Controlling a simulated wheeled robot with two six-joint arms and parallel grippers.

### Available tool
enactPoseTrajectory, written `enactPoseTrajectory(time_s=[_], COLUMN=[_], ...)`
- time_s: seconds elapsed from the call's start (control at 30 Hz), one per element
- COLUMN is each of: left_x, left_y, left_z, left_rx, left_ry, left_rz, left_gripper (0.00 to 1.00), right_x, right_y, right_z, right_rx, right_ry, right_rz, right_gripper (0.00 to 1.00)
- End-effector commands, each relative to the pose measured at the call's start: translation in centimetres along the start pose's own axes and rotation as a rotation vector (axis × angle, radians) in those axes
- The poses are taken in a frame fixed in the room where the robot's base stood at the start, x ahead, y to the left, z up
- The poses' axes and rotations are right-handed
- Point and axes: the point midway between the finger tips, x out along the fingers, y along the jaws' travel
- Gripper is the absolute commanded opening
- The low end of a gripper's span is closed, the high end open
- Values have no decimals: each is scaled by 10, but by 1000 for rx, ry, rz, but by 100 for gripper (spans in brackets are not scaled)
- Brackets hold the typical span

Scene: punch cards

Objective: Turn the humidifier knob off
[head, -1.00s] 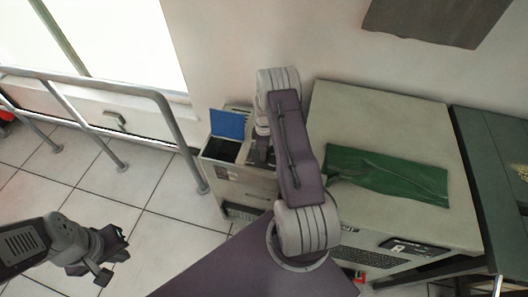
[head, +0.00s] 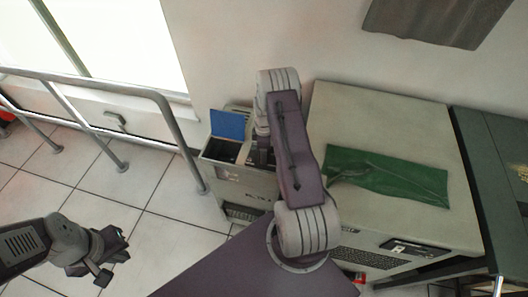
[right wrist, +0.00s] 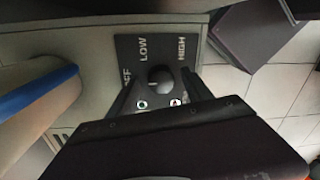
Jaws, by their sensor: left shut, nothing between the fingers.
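The humidifier knob (right wrist: 159,76) is a dark round dial on a black panel (right wrist: 128,46) marked OFF, LOW and HIGH, in the right wrist view. I cannot tell clearly which mark it points to. My right gripper (right wrist: 159,88) is open, with one dark finger on each side of the knob; whether they touch it is unclear. In the head view the humidifier (head: 244,185) is a beige cabinet with a raised blue lid (head: 227,124); my right arm hides the knob and right gripper there. My left gripper (head: 118,247) is shut and empty, above the floor at the lower left.
A larger beige machine (head: 395,118) with a green cloth (head: 388,175) on it stands to the right of the humidifier. A dark green table (head: 500,165) is at the far right. A grey railing (head: 172,125) stands at the left. The tiled floor (head: 150,190) there is open.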

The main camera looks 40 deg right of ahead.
Motion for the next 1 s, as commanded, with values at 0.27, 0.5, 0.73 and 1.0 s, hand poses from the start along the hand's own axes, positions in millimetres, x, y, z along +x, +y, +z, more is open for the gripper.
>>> enactPoseTrajectory(time_s=[0.27, 0.5, 0.73, 1.0], left_x=[-1, -3, -4, -4], left_y=[0, 0, 0, 0], left_z=[0, 0, 0, 0], left_rx=[0, 0, 0, 0], left_ry=[0, 0, 0, 0], left_rz=[0, 0, 0, 0], left_gripper=[0, 0, 0, 0], right_x=[-15, -68, -90, -91], right_y=[0, 1, 0, 0], right_z=[0, 0, 0, 0], right_rx=[1, 1, 0, 0], right_ry=[0, 1, 0, 0], right_rz=[1, 3, 0, -1], right_gripper=[59, 59, 59, 59])
